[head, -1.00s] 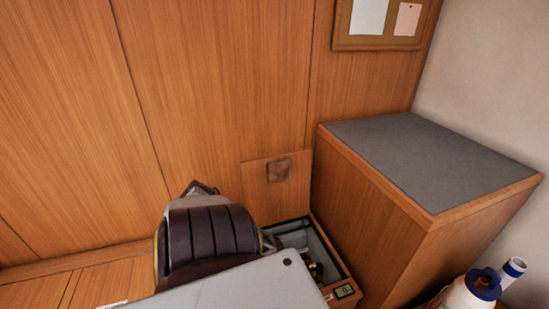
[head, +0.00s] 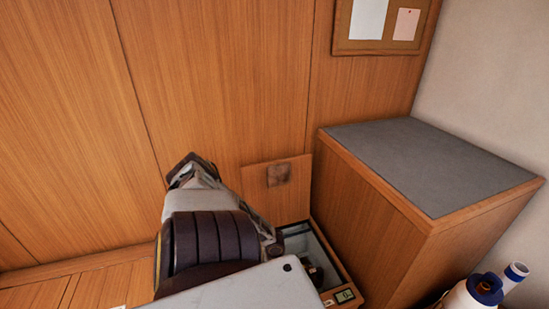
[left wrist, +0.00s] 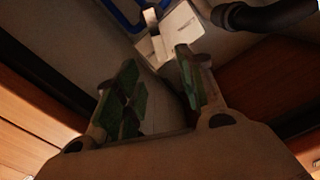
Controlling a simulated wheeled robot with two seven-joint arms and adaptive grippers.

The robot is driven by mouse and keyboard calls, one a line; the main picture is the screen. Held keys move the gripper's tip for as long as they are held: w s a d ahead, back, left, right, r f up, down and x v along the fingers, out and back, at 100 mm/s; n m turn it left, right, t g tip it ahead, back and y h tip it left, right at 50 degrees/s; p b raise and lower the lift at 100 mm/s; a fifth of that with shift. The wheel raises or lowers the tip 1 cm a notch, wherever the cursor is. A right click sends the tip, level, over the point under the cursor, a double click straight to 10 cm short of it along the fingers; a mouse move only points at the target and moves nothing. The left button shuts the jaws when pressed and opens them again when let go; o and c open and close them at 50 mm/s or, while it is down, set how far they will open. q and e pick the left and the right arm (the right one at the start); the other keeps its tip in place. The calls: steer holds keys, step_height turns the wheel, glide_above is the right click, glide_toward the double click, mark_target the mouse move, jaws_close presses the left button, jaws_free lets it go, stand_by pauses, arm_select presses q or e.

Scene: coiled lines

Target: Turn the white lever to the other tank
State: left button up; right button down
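In the left wrist view my left gripper (left wrist: 157,57) is open, with its two green-padded fingers apart and nothing held between them. A white blocky part (left wrist: 181,32) lies just beyond the fingertips; it may be the white lever, but its shape is unclear in the dim light. I cannot tell whether the fingers touch it. In the head view my left arm covers much of the open wooden box (head: 349,278) in the floor corner, and the left fingers are hidden. The tanks cannot be made out. My right gripper is not in view.
A thick black hose or pipe (left wrist: 268,14) and a blue edge (left wrist: 124,14) lie beyond the fingers. A small display (head: 344,296) is on the box rim. A grey-topped wooden cabinet (head: 430,165) stands close on the right, with white bottles (head: 470,295) in front.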

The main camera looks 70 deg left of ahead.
arm_select(q)
steer(key=shift+r, duration=1.1)
